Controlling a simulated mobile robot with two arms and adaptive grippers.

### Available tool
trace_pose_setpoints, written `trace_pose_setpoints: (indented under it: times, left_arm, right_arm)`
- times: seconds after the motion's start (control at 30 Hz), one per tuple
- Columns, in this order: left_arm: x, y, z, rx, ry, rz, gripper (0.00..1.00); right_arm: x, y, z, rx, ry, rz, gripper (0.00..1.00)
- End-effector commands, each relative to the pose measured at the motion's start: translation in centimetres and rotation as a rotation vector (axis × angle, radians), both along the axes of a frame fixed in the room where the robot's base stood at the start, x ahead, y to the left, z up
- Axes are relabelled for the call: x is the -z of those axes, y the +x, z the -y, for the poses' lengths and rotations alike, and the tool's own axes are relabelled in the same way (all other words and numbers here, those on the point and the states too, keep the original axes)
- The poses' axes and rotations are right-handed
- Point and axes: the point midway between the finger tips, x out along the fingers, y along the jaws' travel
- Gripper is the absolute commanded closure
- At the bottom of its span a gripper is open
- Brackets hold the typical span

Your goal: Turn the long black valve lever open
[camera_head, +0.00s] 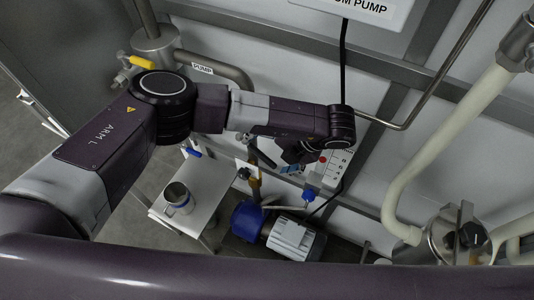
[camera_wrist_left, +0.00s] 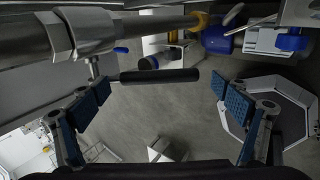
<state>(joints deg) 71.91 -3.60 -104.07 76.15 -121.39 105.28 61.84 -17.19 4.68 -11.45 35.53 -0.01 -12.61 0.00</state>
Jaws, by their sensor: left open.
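The long black valve lever (camera_wrist_left: 155,76) shows in the left wrist view. It lies roughly level across the space between my left gripper's fingers and joins a metal fitting under a steel pipe (camera_wrist_left: 95,32) at its left end. My left gripper (camera_wrist_left: 163,92) is open, with blue pads on both fingers. Contact cannot be told. In the head view my left arm reaches over to the wall, and its forearm partly hides the gripper area. My right gripper is not in view.
In the head view, a blue and grey pump motor (camera_head: 292,238) stands below my gripper. A white table (camera_head: 167,209) with a metal cup (camera_head: 178,196) is to its left. A yellow-handled valve (camera_head: 142,62) is at upper left. Pale pipes (camera_head: 440,139) run on the right.

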Motion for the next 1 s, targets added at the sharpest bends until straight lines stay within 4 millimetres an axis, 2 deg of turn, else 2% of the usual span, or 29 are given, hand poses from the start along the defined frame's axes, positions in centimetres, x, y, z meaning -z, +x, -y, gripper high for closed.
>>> trace_pose_setpoints:
  times: [0.27, 0.7, 0.83, 1.0]
  left_arm:
    - [-1.0, 0.0, 0.7, 0.003, -0.002, 0.005, 0.08]
    - [-8.0, -2.0, 5.2, 0.003, -0.002, 0.003, 0.08]
    - [-9.2, -2.3, 6.0, 0.000, 0.000, 0.004, 0.08]
    - [-9.8, -2.6, 6.3, -0.002, 0.000, 0.001, 0.08]
  right_arm:
    - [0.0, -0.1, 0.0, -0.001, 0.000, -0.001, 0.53]
    - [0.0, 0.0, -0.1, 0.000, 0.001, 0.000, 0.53]
    - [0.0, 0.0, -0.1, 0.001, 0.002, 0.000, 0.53]
    - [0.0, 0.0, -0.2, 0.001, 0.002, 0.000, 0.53]
